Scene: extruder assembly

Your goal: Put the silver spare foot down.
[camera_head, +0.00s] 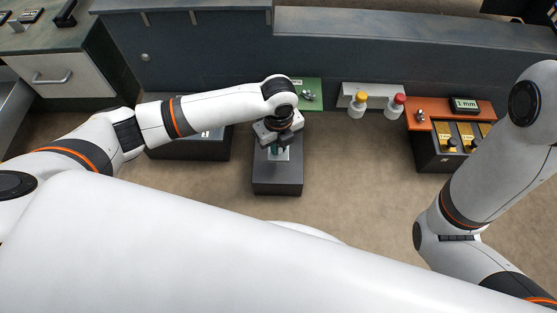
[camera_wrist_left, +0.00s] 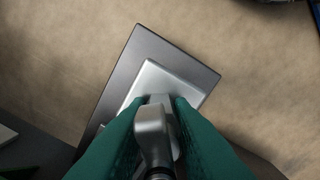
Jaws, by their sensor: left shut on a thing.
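The silver spare foot (camera_wrist_left: 151,125) is a smooth grey metal part between the green fingers of my left gripper (camera_wrist_left: 159,104) in the left wrist view. The gripper is shut on it. Below it is a light silver plate (camera_wrist_left: 150,77) on a dark grey block (camera_wrist_left: 200,75). I cannot tell whether the foot touches the plate. In the head view my left gripper (camera_head: 276,147) points down over the dark block (camera_head: 277,183), and the wrist hides most of the foot. My right gripper is out of view; only my right arm shows.
A green board (camera_head: 312,86) with small metal parts is behind the block. A yellow-capped bottle (camera_head: 358,107) and a red-capped bottle (camera_head: 397,108) stand right of it. A bin unit with an orange top (camera_head: 443,112) is at right. Another dark block (camera_head: 188,150) is left.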

